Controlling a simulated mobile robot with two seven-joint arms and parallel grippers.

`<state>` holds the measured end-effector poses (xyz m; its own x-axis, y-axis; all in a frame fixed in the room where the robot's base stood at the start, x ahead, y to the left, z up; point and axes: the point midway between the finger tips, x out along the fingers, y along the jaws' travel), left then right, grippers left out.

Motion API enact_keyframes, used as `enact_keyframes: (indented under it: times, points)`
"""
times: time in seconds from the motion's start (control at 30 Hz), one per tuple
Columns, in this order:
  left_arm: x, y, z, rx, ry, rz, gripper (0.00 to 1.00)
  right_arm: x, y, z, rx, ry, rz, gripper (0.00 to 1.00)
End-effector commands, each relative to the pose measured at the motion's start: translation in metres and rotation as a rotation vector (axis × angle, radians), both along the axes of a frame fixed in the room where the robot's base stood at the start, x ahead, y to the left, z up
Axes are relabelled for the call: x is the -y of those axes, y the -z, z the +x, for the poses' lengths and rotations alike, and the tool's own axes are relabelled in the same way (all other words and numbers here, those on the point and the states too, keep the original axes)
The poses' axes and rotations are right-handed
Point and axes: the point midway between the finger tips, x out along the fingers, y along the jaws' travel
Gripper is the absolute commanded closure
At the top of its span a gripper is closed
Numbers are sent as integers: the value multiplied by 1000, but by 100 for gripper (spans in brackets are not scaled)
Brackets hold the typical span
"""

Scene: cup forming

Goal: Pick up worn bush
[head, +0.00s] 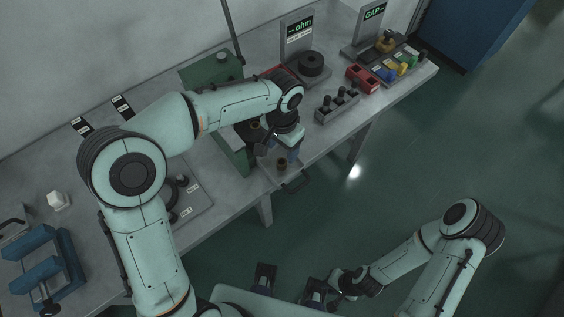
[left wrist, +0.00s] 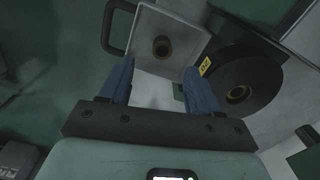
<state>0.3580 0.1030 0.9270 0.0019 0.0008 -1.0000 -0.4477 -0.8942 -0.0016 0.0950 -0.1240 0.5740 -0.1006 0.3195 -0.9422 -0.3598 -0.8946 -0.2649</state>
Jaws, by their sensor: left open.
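The worn bush looks to be the small brown ring-shaped piece (left wrist: 162,47) on a pale square plate (left wrist: 180,22) with a dark handle; the same piece shows in the head view (head: 282,163). My left gripper (left wrist: 158,85) is open. In the left wrist view its two blue fingers lie on either side of the line to the bush, with nothing between them. In the head view the left gripper (head: 291,157) is over the plate, close to the bush. My right gripper (head: 338,293) is low at the bottom, away from the table; its jaws are too small to read.
A black round part with a brass centre and yellow label (left wrist: 238,88) is right of the bush in the left wrist view. A green machine (head: 232,148) stands beside the plate.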

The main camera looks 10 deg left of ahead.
Motion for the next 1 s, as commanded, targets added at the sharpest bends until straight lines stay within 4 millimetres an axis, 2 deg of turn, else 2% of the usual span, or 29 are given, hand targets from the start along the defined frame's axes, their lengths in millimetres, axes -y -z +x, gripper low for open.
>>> enact_keyframes:
  times: [0.03, 0.1, 0.27, 0.53, 0.67, 0.87, 0.97, 1.0]
  points:
    - [0, 9, 0, -4, -1, 1, 38, 0, 2, -1, -1, 0, 0, 77]
    - [0, 16, 0, -2, -1, 0, 38, 0, 2, -1, -1, 0, 0, 77]
    - [-1, 25, 0, -2, 0, 0, 38, 0, 3, -1, -1, 0, 0, 77]
    - [-2, 64, 1, -4, 1, 0, 38, 0, 5, -1, -1, 0, 0, 77]
    - [-2, 72, 2, 0, 0, -1, 38, 0, 5, -2, -1, 0, 0, 77]
    - [-2, 72, 2, 0, 0, -1, 38, 0, 5, -2, -1, 0, 0, 77]
    - [-2, 72, 2, 0, 0, -1, 67, 0, 5, -2, -1, 0, 0, 77]
    - [-2, 72, 2, 0, 0, -1, 80, 0, 5, -2, -1, 0, 0, 77]
